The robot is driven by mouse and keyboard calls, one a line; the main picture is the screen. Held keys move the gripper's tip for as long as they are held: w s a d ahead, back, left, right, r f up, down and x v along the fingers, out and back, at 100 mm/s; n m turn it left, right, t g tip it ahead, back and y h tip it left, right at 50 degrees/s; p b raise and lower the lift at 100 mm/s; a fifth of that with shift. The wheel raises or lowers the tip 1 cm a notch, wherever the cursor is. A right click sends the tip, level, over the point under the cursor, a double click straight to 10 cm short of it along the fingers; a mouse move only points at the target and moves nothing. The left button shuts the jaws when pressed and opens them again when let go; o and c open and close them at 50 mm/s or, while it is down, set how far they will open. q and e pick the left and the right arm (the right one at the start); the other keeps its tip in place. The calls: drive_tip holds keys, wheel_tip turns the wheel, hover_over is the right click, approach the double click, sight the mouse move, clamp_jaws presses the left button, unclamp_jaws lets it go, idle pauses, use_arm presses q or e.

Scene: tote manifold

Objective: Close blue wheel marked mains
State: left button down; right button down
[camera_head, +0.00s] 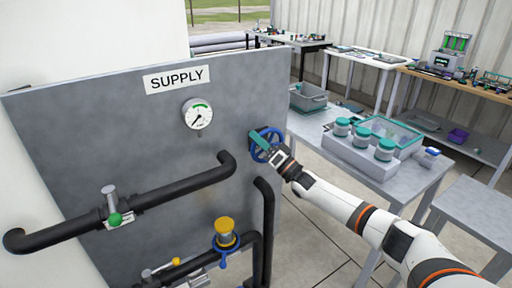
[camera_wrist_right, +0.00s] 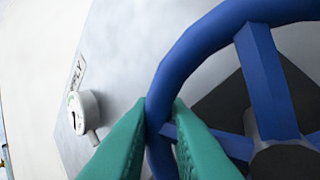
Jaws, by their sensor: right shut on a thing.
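The blue wheel (camera_head: 276,137) is mounted at the right side of the grey supply panel (camera_head: 130,85). In the right wrist view the blue wheel (camera_wrist_right: 268,85) fills the right side, with its rim, spokes and grey hub showing. My right gripper (camera_head: 256,141) reaches the wheel from the lower right. Its teal fingers (camera_wrist_right: 160,115) are on either side of the wheel's rim at the left, shut on it. No mains marking is readable on the wheel. My left gripper is not in view.
A gauge (camera_head: 197,114) sits on the panel under the SUPPLY sign (camera_head: 177,79). Black pipes (camera_head: 180,190) carry a green-knobbed valve (camera_head: 114,218) and a yellow-topped valve (camera_head: 225,232). A table with a box of jars (camera_head: 352,152) stands right of the panel.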

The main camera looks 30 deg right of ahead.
sight(268, 129)
drive_tip(key=m+t+h, duration=0.1)
drive_tip(key=m, duration=0.1)
drive_tip(key=d+r+m+t+h, duration=0.1)
drive_tip(key=m+h, duration=0.1)
drive_tip(key=m, duration=0.1)
drive_tip(key=m+h, duration=0.2)
drive_tip(key=m, duration=0.1)
drive_tip(key=shift+d+r+t+b, duration=0.2)
drive_tip(key=shift+d+t+b, duration=0.2)
drive_tip(key=shift+w+d+r+m+h, duration=0.1)
drive_tip(key=shift+d+m+h, duration=0.2)
drive_tip(key=shift+m+h, duration=0.75)
drive_tip(key=shift+s+d+r+m+h, duration=0.1)
drive_tip(key=shift+d+m+h, duration=0.15)
drive_tip(key=shift+m+h, duration=0.85)
drive_tip(key=shift+w+d+r+m+h, duration=0.1)
drive_tip(key=shift+d+m+h, duration=0.2)
drive_tip(key=shift+m+h, duration=0.75)
drive_tip(key=shift+m, duration=0.6)
drive_tip(key=c, duration=1.7)
unclamp_jaws()
drive_tip(key=shift+f, duration=0.15)
drive_tip(key=shift+f, duration=0.1)
drive_tip(key=shift+s+f, duration=0.25)
drive_tip(key=b+v, duration=0.2)
drive_tip(key=v, duration=0.9)
drive_tip(key=shift+f, duration=0.1)
